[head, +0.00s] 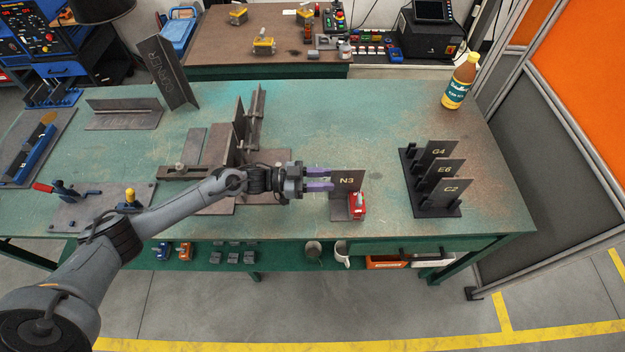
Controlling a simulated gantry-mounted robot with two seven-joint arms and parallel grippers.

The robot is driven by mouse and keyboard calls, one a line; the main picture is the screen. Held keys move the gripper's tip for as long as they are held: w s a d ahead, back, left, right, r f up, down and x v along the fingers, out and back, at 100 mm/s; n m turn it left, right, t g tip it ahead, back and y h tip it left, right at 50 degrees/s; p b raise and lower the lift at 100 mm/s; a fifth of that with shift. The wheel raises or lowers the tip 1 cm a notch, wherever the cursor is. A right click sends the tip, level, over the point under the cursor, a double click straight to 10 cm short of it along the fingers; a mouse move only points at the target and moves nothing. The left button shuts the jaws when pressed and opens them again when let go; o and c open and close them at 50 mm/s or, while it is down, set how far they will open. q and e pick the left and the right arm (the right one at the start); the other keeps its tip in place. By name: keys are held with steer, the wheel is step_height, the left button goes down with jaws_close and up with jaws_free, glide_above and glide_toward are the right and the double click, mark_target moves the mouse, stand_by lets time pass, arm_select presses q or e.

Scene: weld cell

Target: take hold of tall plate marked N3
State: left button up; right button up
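The tall dark plate marked N3 (347,182) stands upright near the front middle of the green table. A small red device (357,208) is in front of its lower right part. My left gripper (331,180) comes in from the left. Its two purple fingers are apart with a gap between them, and their tips are at the plate's left edge. I cannot tell whether they touch the plate or overlap it. My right gripper is not in view.
A black rack (440,208) to the right holds plates marked G4 (438,150), E6 (444,171) and C2 (451,190). A bottle (460,82) stands at the back right. Steel angle pieces (240,130) stand left of the gripper. The table between N3 and the rack is clear.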

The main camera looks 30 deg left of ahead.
mark_target(346, 185)
arm_select(q)
steer(key=x, duration=0.7)
steer(key=shift+d, duration=0.15)
steer(key=shift+w, duration=0.15)
jaws_close()
stand_by(1.1)
